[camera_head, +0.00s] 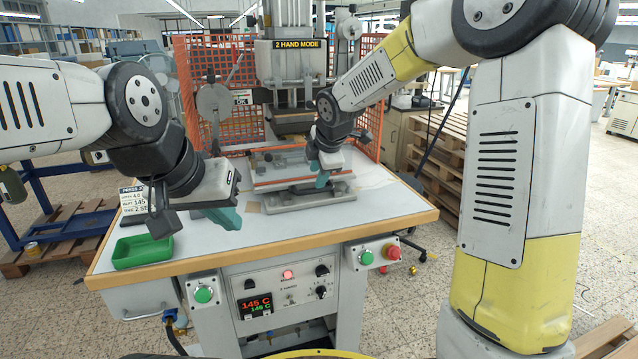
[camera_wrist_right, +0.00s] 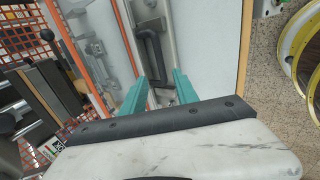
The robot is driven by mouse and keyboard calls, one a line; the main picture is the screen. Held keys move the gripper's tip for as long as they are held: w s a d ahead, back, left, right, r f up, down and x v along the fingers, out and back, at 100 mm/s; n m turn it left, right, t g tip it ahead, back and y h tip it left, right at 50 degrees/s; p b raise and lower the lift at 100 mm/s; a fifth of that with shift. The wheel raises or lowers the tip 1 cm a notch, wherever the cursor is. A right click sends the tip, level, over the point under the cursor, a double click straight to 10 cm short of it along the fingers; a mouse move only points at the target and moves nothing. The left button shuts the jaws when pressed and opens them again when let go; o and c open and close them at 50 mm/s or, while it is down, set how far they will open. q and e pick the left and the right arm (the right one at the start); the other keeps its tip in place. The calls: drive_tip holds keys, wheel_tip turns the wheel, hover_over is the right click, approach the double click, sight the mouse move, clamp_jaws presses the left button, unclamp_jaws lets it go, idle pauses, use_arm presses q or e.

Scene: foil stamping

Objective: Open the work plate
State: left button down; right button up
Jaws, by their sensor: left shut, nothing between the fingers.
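The work plate (camera_head: 283,183) is the low grey slab with orange-red edging under the press head, on the machine's table. A dark bar handle (camera_wrist_right: 150,48) on a grey metal part shows in the right wrist view, just beyond my fingertips. My right gripper (camera_head: 321,180) is over the front right of the plate assembly. In the right wrist view its teal fingers (camera_wrist_right: 160,77) are apart with a gap between them. Whether they touch the handle I cannot tell. My left gripper (camera_head: 228,222) is shut and empty above the table's left part, away from the plate.
The press head (camera_head: 291,62) stands above the plate, with orange mesh guards (camera_head: 207,75) behind and beside it. A green tray (camera_head: 142,251) lies at the table's front left. Buttons and a control panel (camera_head: 285,298) are on the front. The table's front middle is clear.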

sight(313, 190)
drive_tip(key=x, duration=0.7)
drive_tip(key=shift+c, duration=0.5)
clamp_jaws()
idle(0.9)
